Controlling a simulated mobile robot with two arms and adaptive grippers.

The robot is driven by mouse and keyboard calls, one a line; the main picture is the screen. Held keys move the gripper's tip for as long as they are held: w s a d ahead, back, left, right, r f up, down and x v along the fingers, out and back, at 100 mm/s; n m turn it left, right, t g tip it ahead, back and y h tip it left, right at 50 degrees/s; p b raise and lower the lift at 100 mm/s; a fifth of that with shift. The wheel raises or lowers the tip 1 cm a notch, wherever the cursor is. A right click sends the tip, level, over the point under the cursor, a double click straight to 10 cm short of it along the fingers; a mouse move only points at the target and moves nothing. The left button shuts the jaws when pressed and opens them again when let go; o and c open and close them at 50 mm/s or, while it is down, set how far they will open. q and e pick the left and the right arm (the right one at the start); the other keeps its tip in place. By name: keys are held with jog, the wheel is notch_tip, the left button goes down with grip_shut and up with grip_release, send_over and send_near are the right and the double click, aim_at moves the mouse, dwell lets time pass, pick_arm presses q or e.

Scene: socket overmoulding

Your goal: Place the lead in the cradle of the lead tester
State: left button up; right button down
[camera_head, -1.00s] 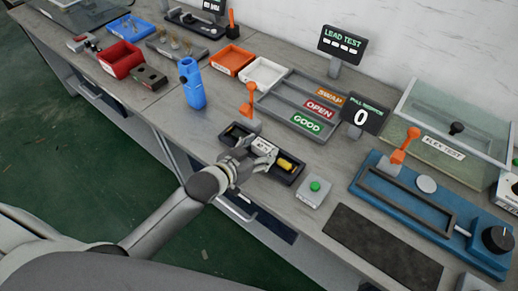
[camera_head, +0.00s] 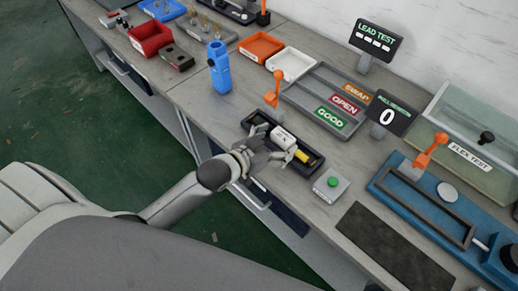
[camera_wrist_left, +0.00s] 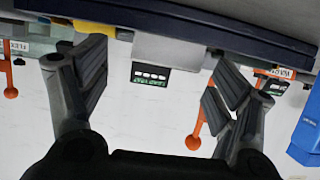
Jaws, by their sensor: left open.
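The black trough-like cradle (camera_head: 262,124) of the lead tester lies near the table's front edge, with an orange lever (camera_head: 273,92) behind it. In it show a white block (camera_head: 284,138) with dark marks and a yellow piece (camera_head: 302,156), which looks like an end of the lead. The rest of the lead is hidden or too small to tell. My left gripper (camera_head: 288,156) is open at the cradle's front side, its fingers spread near the white block and yellow piece. My right gripper is not in view.
The "LEAD TEST" display (camera_head: 375,40) stands behind a grey sorting tray (camera_head: 310,85). A box with a green button (camera_head: 331,185) is right of the cradle. A blue upright tool (camera_head: 220,68) stands left. A dark mat (camera_head: 390,245) lies bare at front right.

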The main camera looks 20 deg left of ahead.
pick_arm(q)
jog(key=v, duration=1)
